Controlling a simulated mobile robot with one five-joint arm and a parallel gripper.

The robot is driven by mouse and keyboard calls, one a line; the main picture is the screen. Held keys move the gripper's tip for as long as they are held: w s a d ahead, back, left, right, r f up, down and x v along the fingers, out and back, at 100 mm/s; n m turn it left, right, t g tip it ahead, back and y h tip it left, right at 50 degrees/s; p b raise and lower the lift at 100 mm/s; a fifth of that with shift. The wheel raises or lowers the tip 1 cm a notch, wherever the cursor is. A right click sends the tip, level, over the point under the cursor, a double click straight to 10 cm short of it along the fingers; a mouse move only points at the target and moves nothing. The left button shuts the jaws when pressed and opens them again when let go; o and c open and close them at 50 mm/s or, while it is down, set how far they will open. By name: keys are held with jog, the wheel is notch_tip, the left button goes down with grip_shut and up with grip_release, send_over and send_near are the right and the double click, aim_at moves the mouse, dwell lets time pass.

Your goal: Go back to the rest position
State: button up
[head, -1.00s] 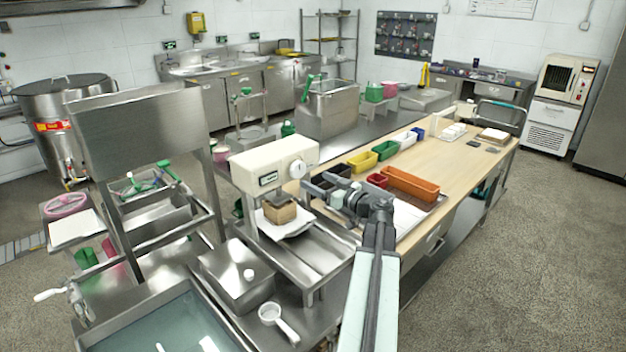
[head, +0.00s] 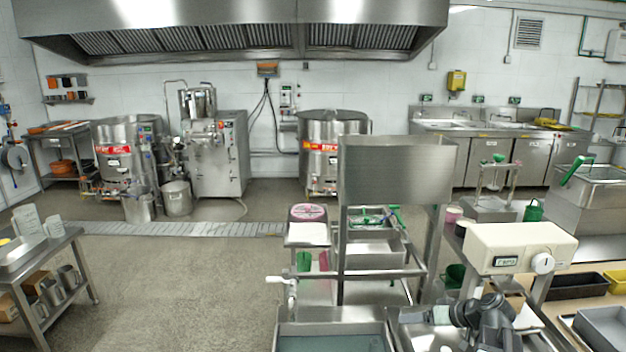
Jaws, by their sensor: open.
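My gripper (head: 437,315) shows at the bottom right of the head view, at the end of my dark grey arm, pointing left. It is open, and I see nothing between its fingers. It is over the steel bench, in front of and below the cream machine (head: 520,248) with a dial and small display. The arm's wrist covers the lower part of that machine's stand. My lower arm is cut off by the frame's bottom edge.
A steel hopper on a frame (head: 396,170) stands left of the cream machine. A water-filled basin (head: 330,343) lies at the bottom centre. A steel cart (head: 62,248) stands at far left. Grey floor (head: 180,280) is open between them. Black (head: 577,287) and yellow bins sit at right.

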jog(key=s+a+f+g+h, duration=0.3)
jog(key=s+a+f+g, duration=0.1)
jog(key=a, duration=0.6)
jog(key=s+a+f+m+g+h, duration=0.1)
jog(key=s+a+f+g, duration=0.3)
jog(key=a, duration=0.5)
jog(key=shift+s+a+h, duration=0.35)
jog(key=shift+s+h, duration=0.55)
dwell(0.8)
